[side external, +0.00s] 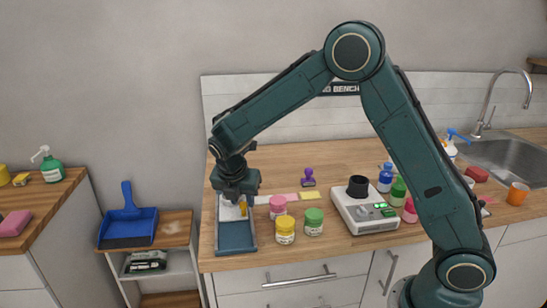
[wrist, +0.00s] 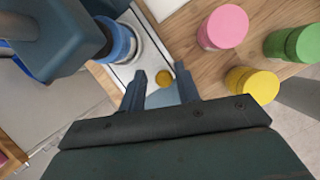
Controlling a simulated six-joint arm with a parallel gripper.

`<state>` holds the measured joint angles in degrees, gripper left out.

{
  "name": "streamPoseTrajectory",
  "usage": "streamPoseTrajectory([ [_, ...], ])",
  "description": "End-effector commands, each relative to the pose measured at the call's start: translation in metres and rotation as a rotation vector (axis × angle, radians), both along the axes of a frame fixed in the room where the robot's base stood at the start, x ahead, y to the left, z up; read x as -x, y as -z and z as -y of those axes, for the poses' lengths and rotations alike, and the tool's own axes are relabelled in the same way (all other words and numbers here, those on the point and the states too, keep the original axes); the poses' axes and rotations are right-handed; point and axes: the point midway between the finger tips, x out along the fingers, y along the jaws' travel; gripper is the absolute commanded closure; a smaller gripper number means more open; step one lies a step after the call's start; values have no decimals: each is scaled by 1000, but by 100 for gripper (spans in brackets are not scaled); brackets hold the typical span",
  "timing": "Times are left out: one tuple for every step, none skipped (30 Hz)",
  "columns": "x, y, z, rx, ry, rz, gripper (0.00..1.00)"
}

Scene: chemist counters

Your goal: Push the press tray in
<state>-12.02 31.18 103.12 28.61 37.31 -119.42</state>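The press stands at the left end of the wooden counter, with a blue-grey tray (side external: 236,238) toward the front edge. A pale plate and a small orange-yellow round piece (side external: 243,208) show behind the tray. In the wrist view the round piece (wrist: 163,77) is just beyond my fingertips, and a pale blue surface (wrist: 160,98) shows between the fingers. A blue cylinder (wrist: 118,42) stands on the white base at upper left. My gripper (wrist: 161,80) is open, pointing down over the press, with nothing between its fingers. My gripper (side external: 237,190) hides part of the press.
Pink (side external: 278,206), yellow (side external: 285,230) and green (side external: 313,221) jars stand close to the right of the press. A white device with a black cup (side external: 358,186) is further right. A blue dustpan (side external: 128,222) rests on a lower shelf unit at left.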

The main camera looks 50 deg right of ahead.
Motion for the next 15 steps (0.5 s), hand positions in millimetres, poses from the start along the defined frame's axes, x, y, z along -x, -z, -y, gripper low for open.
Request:
streamPoseTrajectory([
  [1, 0, -1, -1, -1, -2, 59],
  [1, 0, -1, -1, -1, -3, 59],
  [1, 1, -1, -2, -2, -4, 59],
  [1, 1, -1, -1, -2, -5, 59],
  [1, 1, -1, -1, -3, -5, 59],
  [2, 1, -2, -2, -2, -6, 59],
  [2, 1, -2, -2, -2, -6, 59],
  [2, 1, -2, -2, -2, -6, 59],
  [2, 1, -2, -2, -3, -7, 59],
  [2, 1, -2, -2, -3, -7, 59],
  [2, 0, -2, -2, -3, -7, 59],
  [2, 0, -3, -2, -3, -7, 59],
  [2, -1, -3, -2, -3, -7, 59],
  [3, -2, -4, -2, -4, -7, 59],
  [3, -4, -4, -2, -4, -7, 59],
])
